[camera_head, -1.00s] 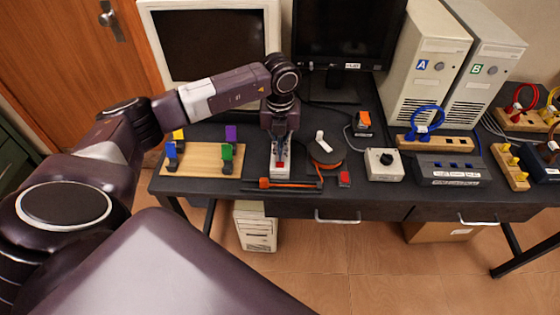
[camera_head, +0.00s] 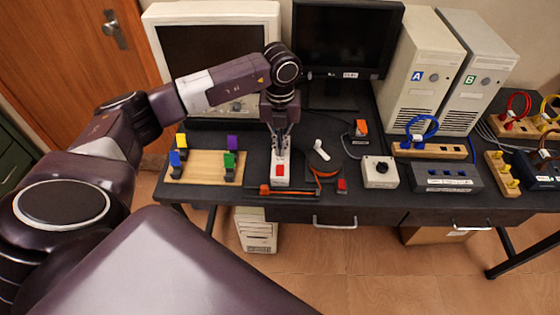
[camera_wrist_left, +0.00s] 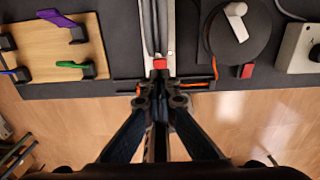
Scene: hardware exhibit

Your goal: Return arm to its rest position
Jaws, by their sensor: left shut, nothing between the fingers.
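My left arm reaches in from the left in the head view. Its gripper (camera_head: 281,146) points down above a white power strip with a red switch (camera_head: 280,171) near the front of the dark table. In the left wrist view the left gripper (camera_wrist_left: 160,95) has its fingers together with nothing between them. The red switch (camera_wrist_left: 160,64) shows just beyond the fingertips. Whether the fingertips touch the strip is hard to tell. My right gripper is in neither view.
A wooden board with coloured clips (camera_head: 205,166) lies left of the gripper. A round dark disc with a white lever (camera_head: 320,162) and a grey box with a knob (camera_head: 380,173) are to the right. Monitors (camera_head: 348,40) and PC towers (camera_head: 420,75) stand behind.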

